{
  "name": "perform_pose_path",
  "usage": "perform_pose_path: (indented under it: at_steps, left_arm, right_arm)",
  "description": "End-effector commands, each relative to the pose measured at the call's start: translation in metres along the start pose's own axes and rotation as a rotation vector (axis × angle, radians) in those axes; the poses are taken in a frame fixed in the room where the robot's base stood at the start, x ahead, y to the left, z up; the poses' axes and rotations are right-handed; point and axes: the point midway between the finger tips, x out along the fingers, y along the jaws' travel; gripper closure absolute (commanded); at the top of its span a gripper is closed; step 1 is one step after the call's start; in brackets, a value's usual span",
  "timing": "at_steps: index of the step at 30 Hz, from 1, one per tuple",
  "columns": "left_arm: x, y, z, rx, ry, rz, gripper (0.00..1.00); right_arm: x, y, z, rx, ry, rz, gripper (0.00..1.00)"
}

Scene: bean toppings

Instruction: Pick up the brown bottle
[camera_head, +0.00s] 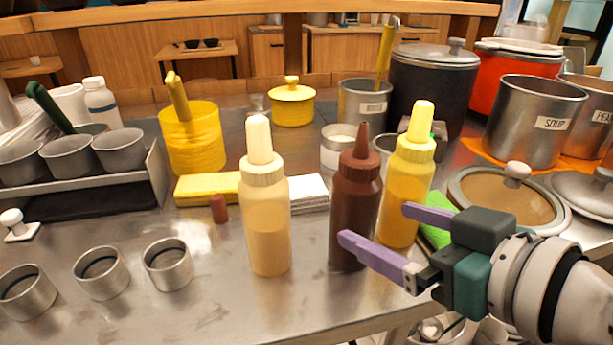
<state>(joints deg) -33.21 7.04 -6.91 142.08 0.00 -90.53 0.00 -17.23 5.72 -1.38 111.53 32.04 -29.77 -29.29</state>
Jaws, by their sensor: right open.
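The brown bottle (355,205) stands upright on the steel counter, with a dark pointed nozzle. It is between a pale cream bottle (265,215) on its left and a yellow bottle (407,185) on its right. My right gripper (374,224) comes in from the right, its purple fingers spread and pointing left. The nearer finger crosses in front of the brown bottle's lower right side; the farther finger overlaps the yellow bottle in the picture. I cannot tell whether either finger touches a bottle. Nothing is held. My left gripper is out of view.
Several small metal cups (168,265) stand at the left front. A yellow sponge (207,189) and white cloth (310,194) lie behind the bottles. A yellow container (192,140), a dark pot (433,80) and a soup pot (533,122) stand farther back. Bare counter lies front left of the cream bottle.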

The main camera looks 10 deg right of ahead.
Motion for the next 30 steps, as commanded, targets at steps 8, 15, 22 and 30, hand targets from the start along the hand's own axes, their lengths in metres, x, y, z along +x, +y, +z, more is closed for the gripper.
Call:
perform_pose_path:
  at_steps: [8,15,22,30]
  left_arm:
    - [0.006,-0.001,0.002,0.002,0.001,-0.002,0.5]
    - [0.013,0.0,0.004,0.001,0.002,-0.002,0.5]
    - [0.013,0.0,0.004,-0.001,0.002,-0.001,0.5]
    - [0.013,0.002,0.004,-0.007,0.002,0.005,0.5]
  right_arm:
    - [0.029,-0.001,0.002,0.002,-0.001,-0.001,0.0]
    - [0.065,-0.002,0.005,0.001,-0.002,0.0,0.0]
    - [0.069,-0.002,0.004,-0.001,-0.004,0.0,0.0]
    - [0.069,-0.002,0.004,0.0,-0.004,0.0,0.22]
